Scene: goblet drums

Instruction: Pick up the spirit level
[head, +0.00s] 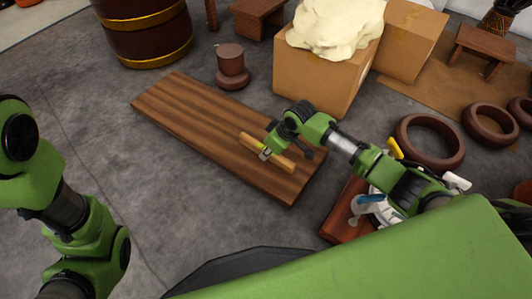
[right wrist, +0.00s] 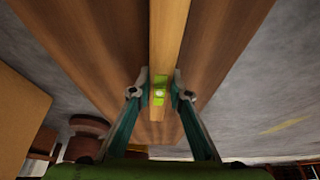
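The spirit level is a light wooden bar (head: 283,162) lying on a brown striped plank (head: 205,115) on the floor. My right gripper (head: 266,153) is down at the level's middle. Its two fingers (right wrist: 160,82) stand on either side of the bar near the vial, with a narrow gap seeming to show; contact is hard to judge. My left arm shows at the left of the head view, but its gripper is out of view.
A small brown drum (head: 231,66) stands behind the plank. A cardboard box (head: 315,82) with a cream cloth is beyond it. Brown rings (head: 430,141) lie at the right. A reddish wooden piece (head: 340,217) holding tools is near my right arm. Grey floor left of the plank is clear.

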